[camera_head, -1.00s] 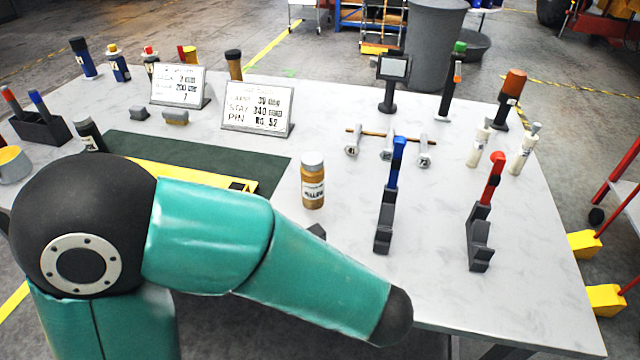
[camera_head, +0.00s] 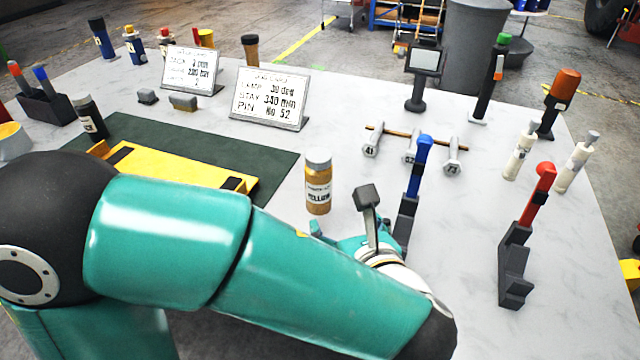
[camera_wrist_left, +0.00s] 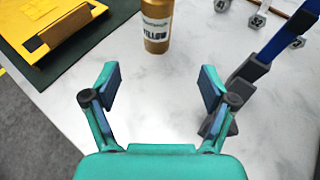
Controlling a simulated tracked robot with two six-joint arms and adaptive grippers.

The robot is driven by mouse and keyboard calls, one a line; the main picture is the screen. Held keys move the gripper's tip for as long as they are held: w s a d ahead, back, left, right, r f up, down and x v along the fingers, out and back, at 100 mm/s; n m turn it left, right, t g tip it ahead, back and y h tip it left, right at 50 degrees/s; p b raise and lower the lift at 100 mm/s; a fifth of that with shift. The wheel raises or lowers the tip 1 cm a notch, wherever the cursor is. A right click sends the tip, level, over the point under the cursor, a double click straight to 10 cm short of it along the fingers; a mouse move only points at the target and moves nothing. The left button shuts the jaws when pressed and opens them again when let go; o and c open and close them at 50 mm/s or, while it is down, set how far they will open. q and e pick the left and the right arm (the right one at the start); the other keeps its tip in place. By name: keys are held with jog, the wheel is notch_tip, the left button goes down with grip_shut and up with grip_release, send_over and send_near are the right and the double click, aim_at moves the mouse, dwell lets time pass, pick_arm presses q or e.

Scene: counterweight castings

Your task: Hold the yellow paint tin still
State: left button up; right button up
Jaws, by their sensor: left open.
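The yellow paint tin (camera_head: 318,184) stands upright on the light table, a yellow-brown cylinder with a grey lid and a white label reading "YELLOW". My left gripper (camera_head: 338,230) is low over the table, just on the near side of the tin, and is partly hidden by its own wrist. In the left wrist view the gripper (camera_wrist_left: 160,88) is open and empty, its fingers spread wide. The tin (camera_wrist_left: 157,25) is ahead of the fingers, roughly centred between them and apart from them. My right gripper does not show.
A grey stand with a blue handle (camera_head: 417,170) is close to the right of my left gripper. A yellow plate (camera_head: 180,168) lies on a dark green mat (camera_head: 265,160) at left. Hex pieces (camera_head: 410,150) and a sign card (camera_head: 270,97) stand behind the tin.

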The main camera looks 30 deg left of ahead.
aim_at(324, 195)
pick_arm(q)
jog(key=b+x, duration=0.1)
jog(key=x, duration=1)
jog(key=shift+a+f, duration=0.15)
jog(key=shift+f, duration=0.1)
jog(key=x, duration=0.5)
jog(key=shift+s+a+f, duration=0.1)
jog(key=shift+s+f, duration=0.05)
jog(key=shift+f, duration=0.1)
jog(key=c, duration=1.6)
jog(key=shift+r, duration=0.15)
